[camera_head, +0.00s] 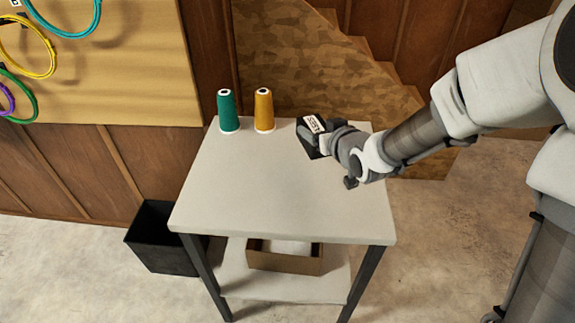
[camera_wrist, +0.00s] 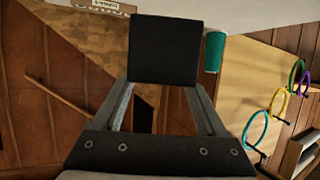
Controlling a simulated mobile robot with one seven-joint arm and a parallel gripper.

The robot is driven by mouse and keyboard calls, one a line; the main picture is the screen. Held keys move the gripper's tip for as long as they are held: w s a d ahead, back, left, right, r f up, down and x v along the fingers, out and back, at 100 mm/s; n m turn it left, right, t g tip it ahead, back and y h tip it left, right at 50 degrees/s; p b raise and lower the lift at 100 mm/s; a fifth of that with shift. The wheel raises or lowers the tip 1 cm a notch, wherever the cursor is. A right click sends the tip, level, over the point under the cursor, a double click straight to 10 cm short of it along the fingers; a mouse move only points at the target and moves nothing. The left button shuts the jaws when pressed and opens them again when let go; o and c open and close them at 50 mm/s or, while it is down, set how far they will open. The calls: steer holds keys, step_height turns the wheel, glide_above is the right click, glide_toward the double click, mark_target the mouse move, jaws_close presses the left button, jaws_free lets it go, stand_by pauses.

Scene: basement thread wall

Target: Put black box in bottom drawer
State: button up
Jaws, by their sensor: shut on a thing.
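The black box (camera_head: 305,140) has a pale label with dark lettering and is at the far right part of the white table top. My gripper (camera_head: 326,141) reaches in from the right and is shut on it. In the wrist view the black box (camera_wrist: 166,48) shows as a dark square face at the tips of both fingers of my gripper (camera_wrist: 165,85). I cannot tell if the box touches the table. No drawer can be made out in either view.
A green thread cone (camera_head: 228,111) and a yellow one (camera_head: 264,110) stand left of the box. The table (camera_head: 270,190) is clear in front. A cardboard box (camera_head: 285,262) sits on its lower shelf. A black bin (camera_head: 160,245) stands on the floor at left.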

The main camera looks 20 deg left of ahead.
steer(key=shift+s+a+f+b, duration=0.5)
steer(key=shift+a+f, duration=0.6)
steer(key=shift+f, duration=0.3)
steer(key=shift+s+a+f+b, duration=0.5)
steer(key=shift+a+f, duration=0.55)
steer(key=shift+f, duration=0.3)
steer(key=shift+s+a+f+b, duration=0.5)
steer(key=shift+a+f, duration=0.6)
steer(key=shift+f, duration=0.3)
steer(key=shift+f, duration=0.2)
steer(key=o, duration=1.4)
steer(key=shift+r, duration=0.2)
